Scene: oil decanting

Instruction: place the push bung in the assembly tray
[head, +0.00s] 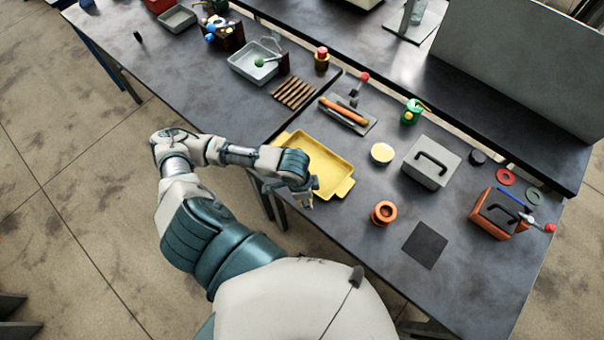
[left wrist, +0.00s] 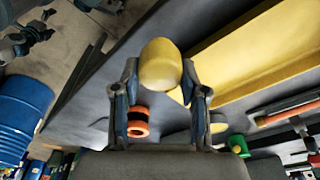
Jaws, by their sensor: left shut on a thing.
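My left gripper (head: 307,194) is above the near end of the yellow assembly tray (head: 312,148) in the head view. In the left wrist view the gripper (left wrist: 160,82) is shut on a rounded yellow piece, which I take for the push bung (left wrist: 160,62), held between its fingertips. The tray (left wrist: 262,62) is to the right of the fingers there. In the head view the held bung is too small or hidden to make out. The tray looks empty where it shows; the hand covers its near left corner. My right gripper is not in view.
To the tray's right are a pale yellow disc (head: 382,153), an orange ringed part (head: 383,213) and a grey box with a handle (head: 431,162). An orange-handled tool (head: 343,111) lies behind it. A dark mat (head: 424,245) lies near the front edge.

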